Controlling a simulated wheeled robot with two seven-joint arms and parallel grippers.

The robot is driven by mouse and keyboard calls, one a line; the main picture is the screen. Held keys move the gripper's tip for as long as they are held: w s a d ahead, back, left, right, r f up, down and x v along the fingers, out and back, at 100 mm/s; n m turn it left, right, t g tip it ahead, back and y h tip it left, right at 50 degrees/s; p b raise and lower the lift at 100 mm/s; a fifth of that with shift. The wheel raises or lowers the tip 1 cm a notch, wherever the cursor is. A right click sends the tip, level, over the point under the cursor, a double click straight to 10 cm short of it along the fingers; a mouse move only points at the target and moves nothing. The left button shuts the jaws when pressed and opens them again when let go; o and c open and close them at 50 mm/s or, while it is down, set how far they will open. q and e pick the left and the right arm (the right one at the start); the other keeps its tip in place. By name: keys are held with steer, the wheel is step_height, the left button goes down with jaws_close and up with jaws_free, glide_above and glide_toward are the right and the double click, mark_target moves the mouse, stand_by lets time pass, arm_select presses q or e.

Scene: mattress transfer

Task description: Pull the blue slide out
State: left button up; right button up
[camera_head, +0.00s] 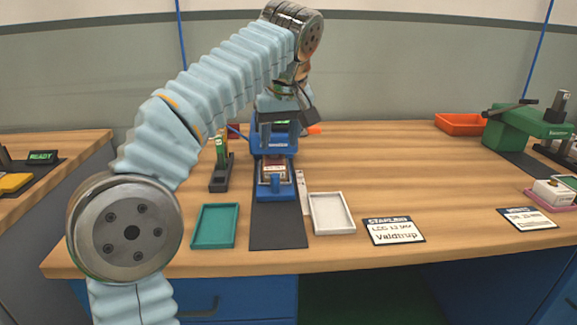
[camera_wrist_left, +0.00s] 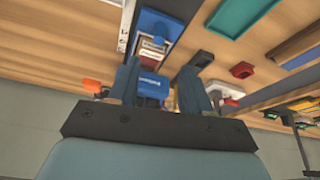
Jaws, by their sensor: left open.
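The blue slide (camera_head: 276,190) sticks out toward me at the front of a blue machine (camera_head: 262,140) on the wooden table. A small reddish-brown and white piece (camera_head: 275,168) lies in it. In the left wrist view the slide (camera_wrist_left: 163,22) shows beyond the fingers, with the machine's body (camera_wrist_left: 152,84) between them. My left gripper (camera_head: 283,128) hangs over the machine, behind the slide in the head view. Its fingers (camera_wrist_left: 160,85) are apart, with nothing held. The gripper hides part of the machine's top. My right gripper is not in view.
A dark mat (camera_head: 277,232) lies under the machine. A green tray (camera_head: 214,226) and a white tray (camera_head: 332,213) flank it. A black holder (camera_head: 221,177) stands left. A label card (camera_head: 394,231) lies right. A green press (camera_head: 525,128) and orange bin (camera_head: 461,124) stand far right.

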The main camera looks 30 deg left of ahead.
mark_target(276, 176)
arm_select(q)
steer(key=x, duration=1.3)
steer(key=shift+w+a+f, duration=0.15)
steer(key=shift+w+f, duration=0.15)
steer(key=shift+c, duration=0.4)
jaws_close()
steer(key=shift+s, duration=0.1)
